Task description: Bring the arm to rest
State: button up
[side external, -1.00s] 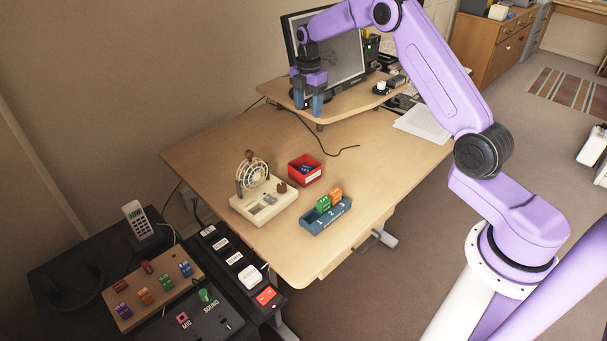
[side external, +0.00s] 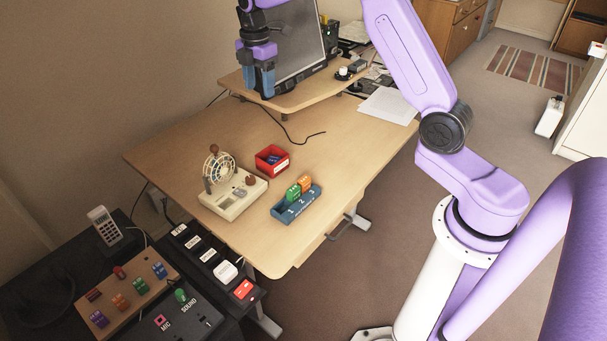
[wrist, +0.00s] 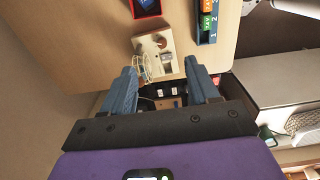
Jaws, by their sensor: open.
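My gripper (side external: 263,84) is open and empty, its blue fingers pointing down. In the side view it hangs in front of the monitor (side external: 297,45), over the left part of the raised shelf (side external: 285,100). In the wrist view the fingers of my gripper (wrist: 160,68) are spread wide with nothing held between them. The beige device with a wire wheel (wrist: 162,40) shows beyond the fingertips, apart from them.
On the desk (side external: 180,150) stand a red box (side external: 272,167) with dark items and a blue numbered rack (side external: 297,207) holding green and orange blocks. A black side table (side external: 50,250) carries a phone and a panel. The desk's left part is clear.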

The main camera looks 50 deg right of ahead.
jog(key=s+a+r+m, duration=0.1)
jog(key=s+a+r, duration=0.1)
jog(key=s+a, duration=0.6)
jog(key=s+a+r+m, duration=0.2)
jog(key=s+a, duration=0.3)
jog(key=s, duration=0.7)
jog(key=s+d+f+m, duration=0.1)
jog(key=s+d, duration=0.1)
jog(key=s, duration=0.9)
jog(key=s+d+f+m, duration=0.1)
jog(key=s+d+f, duration=0.1)
jog(key=s, duration=0.8)
jog(key=shift+s, duration=0.4)
